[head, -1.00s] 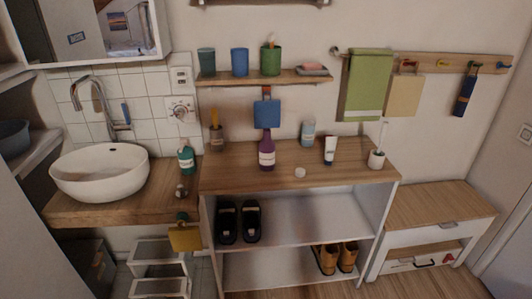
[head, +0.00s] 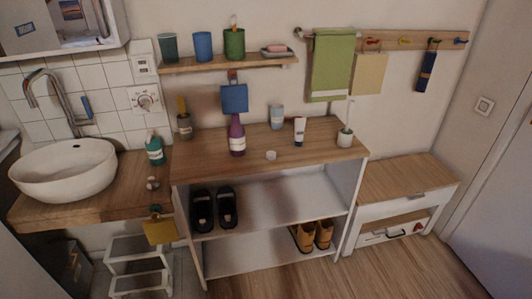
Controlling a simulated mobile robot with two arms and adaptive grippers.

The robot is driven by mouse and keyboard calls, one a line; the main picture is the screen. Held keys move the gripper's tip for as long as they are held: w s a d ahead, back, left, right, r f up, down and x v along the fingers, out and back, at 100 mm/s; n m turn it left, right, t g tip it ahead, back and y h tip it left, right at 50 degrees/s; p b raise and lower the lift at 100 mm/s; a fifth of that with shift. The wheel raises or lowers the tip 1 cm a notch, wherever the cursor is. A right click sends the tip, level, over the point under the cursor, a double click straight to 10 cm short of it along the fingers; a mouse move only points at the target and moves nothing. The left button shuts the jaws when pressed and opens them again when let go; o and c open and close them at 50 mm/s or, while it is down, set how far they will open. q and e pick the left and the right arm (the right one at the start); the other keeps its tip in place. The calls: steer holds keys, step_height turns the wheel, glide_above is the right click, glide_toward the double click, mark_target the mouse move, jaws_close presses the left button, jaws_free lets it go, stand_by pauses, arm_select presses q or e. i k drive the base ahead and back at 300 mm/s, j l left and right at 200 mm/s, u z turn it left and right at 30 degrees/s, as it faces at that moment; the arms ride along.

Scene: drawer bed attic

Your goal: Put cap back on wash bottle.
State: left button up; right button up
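A small white round piece (head: 271,155), which looks like a loose cap, lies on the wooden top near its front edge. A purple bottle (head: 237,139) with a pale label stands upright to its left. A pale blue bottle (head: 277,118) stands upright behind it, with no clear cap on top. A teal bottle (head: 155,151) with a pale label stands on the sink counter. I cannot tell for certain which one is the wash bottle. Neither of my grippers is in view.
The wooden top (head: 205,167) also holds a white tube (head: 299,131), a small plant pot (head: 345,138) and a brush cup (head: 184,124). A wall shelf (head: 225,64) with cups hangs above. A low bench (head: 405,182) stands right. Floor is clear in front.

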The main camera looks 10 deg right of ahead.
mark_target(236, 132)
steer(key=i+j+z, duration=0.2)
steer(key=i, duration=0.4)
steer(key=i+j+z, duration=0.25)
steer(key=i, duration=0.3)
steer(key=i+j+z, duration=0.2)
steer(key=i+j, duration=0.2)
steer(key=i, duration=0.15)
